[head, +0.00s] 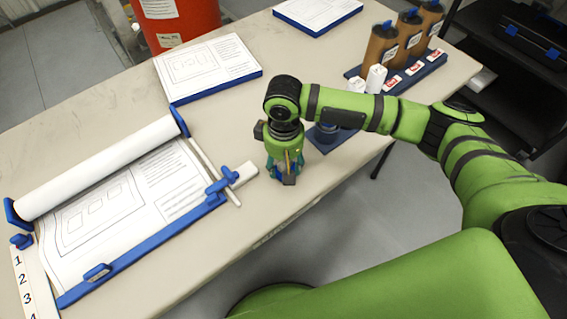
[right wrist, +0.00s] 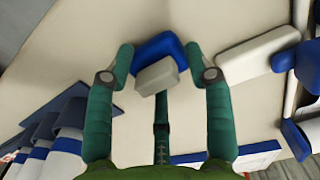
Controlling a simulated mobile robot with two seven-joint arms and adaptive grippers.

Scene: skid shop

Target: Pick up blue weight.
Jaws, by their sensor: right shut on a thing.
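My right gripper (head: 286,174) points down at the table's front edge. In the right wrist view its teal fingers (right wrist: 158,76) are closed around a blue piece (right wrist: 152,48), which I take to be the blue weight. A light grey block-like part (right wrist: 156,75) shows on its near side. In the head view only bits of blue show between the fingers, so most of it is hidden. I cannot tell whether it touches the table. My left gripper is not in view.
A blue mat (head: 338,143) with a blue round item (head: 326,131) lies just right of the gripper, partly behind my arm. A paper scroll frame (head: 140,235) lies left. Brown bottles (head: 381,44) stand at the back right. A paper pad (head: 207,66) lies behind.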

